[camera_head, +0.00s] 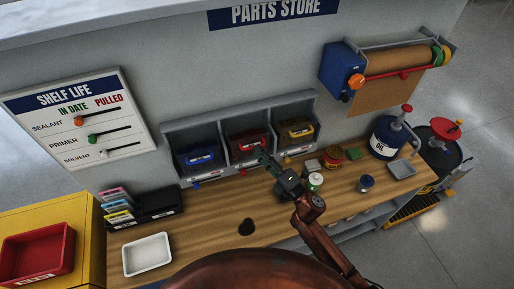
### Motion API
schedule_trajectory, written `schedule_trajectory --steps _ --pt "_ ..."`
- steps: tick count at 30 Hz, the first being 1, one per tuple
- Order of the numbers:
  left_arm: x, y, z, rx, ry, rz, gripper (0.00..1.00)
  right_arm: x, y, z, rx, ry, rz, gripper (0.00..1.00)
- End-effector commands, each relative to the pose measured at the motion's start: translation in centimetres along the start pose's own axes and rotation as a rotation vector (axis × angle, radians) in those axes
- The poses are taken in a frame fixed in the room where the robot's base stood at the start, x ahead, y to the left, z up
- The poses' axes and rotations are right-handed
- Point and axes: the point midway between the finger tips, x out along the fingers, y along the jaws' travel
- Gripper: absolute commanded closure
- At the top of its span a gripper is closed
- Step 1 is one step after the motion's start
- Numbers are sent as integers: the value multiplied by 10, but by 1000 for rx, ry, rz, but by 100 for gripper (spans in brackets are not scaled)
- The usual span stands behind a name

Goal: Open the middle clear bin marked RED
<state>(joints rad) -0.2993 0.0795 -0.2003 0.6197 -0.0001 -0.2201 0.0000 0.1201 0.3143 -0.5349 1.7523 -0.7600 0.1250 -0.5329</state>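The middle clear bin (245,140), with red showing inside, sits in a grey rack (217,137) on the wall, between a blue-toned bin (199,155) and a yellow-toned bin (297,130). Its front looks closed, and its marking is too small to read. My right gripper (264,159) reaches up from the lower right, with its fingertips at the lower right of the middle bin's front. I cannot tell whether they touch it or whether the fingers are apart. The gripper hides part of the rack's lower edge. My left gripper is not in view.
A blue oil can (386,137) stands farther right. A white tray (147,255) lies at left. The bench middle is mostly clear.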

Motion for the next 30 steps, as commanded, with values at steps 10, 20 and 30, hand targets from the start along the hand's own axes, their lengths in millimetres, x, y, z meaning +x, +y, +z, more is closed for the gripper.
schedule_trajectory --steps 10,20,30 --pt "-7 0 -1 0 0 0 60 25 0 0 1 0 0 74" --pt "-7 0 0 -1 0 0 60 24 0 0 2 -1 0 84" --pt "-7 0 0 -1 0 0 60 24 -1 0 2 -1 -1 100"
